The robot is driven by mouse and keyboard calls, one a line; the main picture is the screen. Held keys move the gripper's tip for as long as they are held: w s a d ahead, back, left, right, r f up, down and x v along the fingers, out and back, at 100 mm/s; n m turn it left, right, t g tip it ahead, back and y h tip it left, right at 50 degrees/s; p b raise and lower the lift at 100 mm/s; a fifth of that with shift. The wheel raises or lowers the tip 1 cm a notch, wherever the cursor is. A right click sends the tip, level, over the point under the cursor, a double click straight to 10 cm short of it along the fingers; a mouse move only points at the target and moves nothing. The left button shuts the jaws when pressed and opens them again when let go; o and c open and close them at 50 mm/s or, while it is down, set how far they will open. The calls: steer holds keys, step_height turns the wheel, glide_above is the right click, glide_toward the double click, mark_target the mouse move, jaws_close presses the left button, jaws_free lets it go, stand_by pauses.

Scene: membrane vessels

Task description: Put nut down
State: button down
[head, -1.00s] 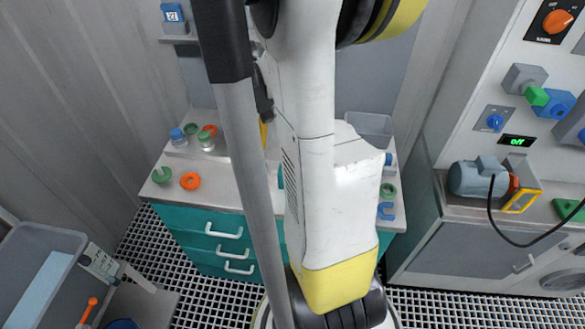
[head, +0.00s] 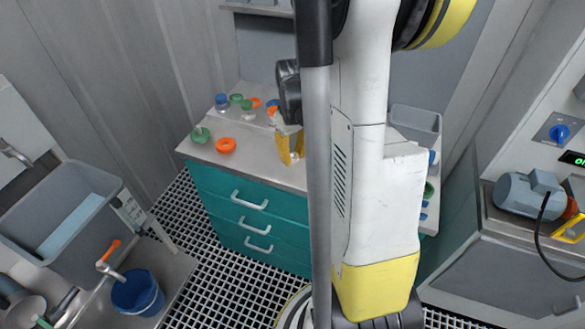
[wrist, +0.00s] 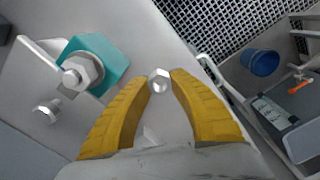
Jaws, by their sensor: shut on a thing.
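A small silver hex nut (wrist: 159,80) sits between the two fingertips of my gripper (wrist: 161,76) in the wrist view. The yellow fingers are shut on it, above the pale worktop (wrist: 165,40). In the head view my gripper (head: 290,158) points down over the bench top (head: 262,163), just left of my grey pole. The nut is too small to make out there. I cannot tell whether it touches the worktop.
In the wrist view, a teal block (wrist: 104,55) bears a metal bolt and nut (wrist: 83,72); another metal fastener (wrist: 46,110) lies nearby. In the head view, an orange ring (head: 226,145) and a green piece (head: 200,134) are left of my gripper. A grey bin (head: 416,122) stands right.

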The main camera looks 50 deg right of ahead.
mark_target(292, 170)
steer(key=shift+w+f, duration=0.25)
steer(key=shift+w, duration=0.05)
steer(key=shift+f+b, duration=1)
steer(key=shift+f, duration=0.9)
steer(key=shift+s, duration=0.1)
steer(key=shift+f, duration=0.2)
steer(key=c, duration=1.2)
jaws_free()
steer(key=shift+r, duration=0.1)
